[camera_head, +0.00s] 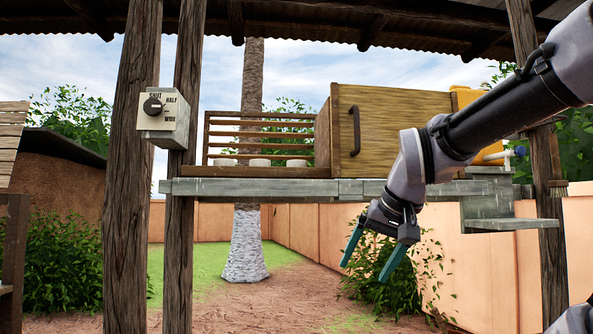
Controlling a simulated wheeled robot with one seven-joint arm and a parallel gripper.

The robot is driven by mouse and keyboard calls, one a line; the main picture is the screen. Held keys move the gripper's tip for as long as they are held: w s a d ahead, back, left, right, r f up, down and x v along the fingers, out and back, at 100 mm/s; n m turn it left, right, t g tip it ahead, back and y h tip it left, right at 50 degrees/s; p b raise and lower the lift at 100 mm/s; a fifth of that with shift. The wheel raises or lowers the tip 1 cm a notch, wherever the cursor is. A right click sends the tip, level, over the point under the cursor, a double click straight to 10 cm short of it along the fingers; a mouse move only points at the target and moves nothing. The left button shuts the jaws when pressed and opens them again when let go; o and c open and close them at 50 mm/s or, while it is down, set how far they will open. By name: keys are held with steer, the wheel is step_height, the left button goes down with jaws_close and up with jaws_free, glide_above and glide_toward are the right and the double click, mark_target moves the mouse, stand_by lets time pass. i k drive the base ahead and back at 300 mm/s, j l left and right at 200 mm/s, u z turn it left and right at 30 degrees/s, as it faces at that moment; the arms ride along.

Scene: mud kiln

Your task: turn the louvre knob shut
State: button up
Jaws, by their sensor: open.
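The louvre knob (153,106) is a round black dial on the front of a pale box, on a wooden post at the left. The box (165,132) carries the marks SHUT above, HALF at upper right and WIDE at lower right. The knob's exact pointer direction is too small to tell. The wooden louvre slats (262,133) stand right of the box with see-through gaps between them. My gripper (365,273) hangs at right of centre, below the shelf, with its two teal fingers apart and nothing between them. It is well to the right of and below the knob.
A grey shelf (255,187) spans between the posts. Behind the slats sit several pale round pieces (296,163). A wooden door with a dark handle (355,131) is right of the slats. A thick post (131,180) stands just left of the box. Open ground lies below the shelf.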

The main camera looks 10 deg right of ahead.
mark_target(153, 106)
steer(key=z, duration=0.7)
steer(key=u, duration=1.75)
